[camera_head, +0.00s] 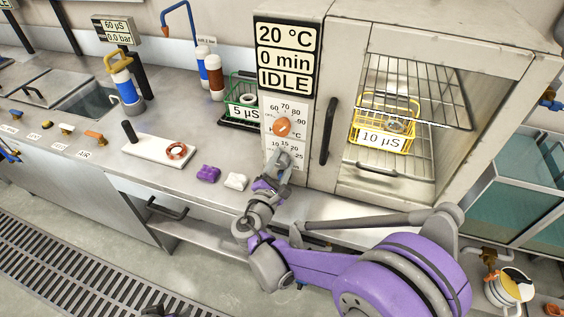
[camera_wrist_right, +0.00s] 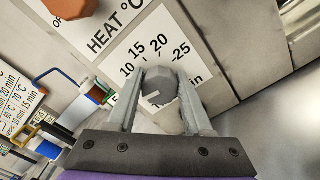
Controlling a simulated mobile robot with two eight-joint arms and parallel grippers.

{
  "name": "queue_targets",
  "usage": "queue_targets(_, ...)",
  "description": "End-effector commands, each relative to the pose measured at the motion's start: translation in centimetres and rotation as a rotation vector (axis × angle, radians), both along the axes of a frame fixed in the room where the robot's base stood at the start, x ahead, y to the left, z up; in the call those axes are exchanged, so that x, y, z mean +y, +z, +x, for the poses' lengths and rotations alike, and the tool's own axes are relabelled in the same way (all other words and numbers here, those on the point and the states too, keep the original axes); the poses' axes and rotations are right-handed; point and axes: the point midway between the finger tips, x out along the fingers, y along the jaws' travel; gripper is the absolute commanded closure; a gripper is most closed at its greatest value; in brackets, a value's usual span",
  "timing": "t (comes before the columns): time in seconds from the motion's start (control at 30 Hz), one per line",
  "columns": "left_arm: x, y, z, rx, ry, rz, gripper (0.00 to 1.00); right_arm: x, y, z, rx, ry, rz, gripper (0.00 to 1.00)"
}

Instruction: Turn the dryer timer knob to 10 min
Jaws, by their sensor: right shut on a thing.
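The timer knob (camera_wrist_right: 160,84) is a grey faceted knob on the dryer's front panel. A pale mark on it shows toward the lower left in the right wrist view, on the side of the 5. The 10, 15, 20 and 25 of its dial are readable around it. My right gripper (camera_head: 284,158) is shut on this knob, one finger on each side; in the head view it hides most of the knob. The dryer display (camera_head: 285,57) reads 20 °C, 0 min, IDLE. A dark and purple part at the bottom edge may be my left gripper; its jaws cannot be made out.
The orange heat knob (camera_head: 283,127) sits just above the timer. The dryer's door handle (camera_head: 329,131) is to the right, beside the chamber with a yellow basket (camera_head: 356,125). A purple block (camera_head: 208,174) and a white block (camera_head: 236,181) lie on the counter to the left.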

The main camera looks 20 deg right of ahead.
Motion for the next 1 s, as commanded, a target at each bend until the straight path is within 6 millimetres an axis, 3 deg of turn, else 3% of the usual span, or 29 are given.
queue_targets(0.37, 0.00, -0.07, 0.00, 0.000, 0.000, 0.000, 0.34, -0.02, -0.04, -0.03, -0.045, 0.000, 0.067, 1.00)
queue_targets(1.0, 0.00, -0.27, -0.02, 0.001, 0.000, 0.000, 0.34, -0.11, -0.24, -0.10, -0.308, 0.000, 0.456, 1.00)
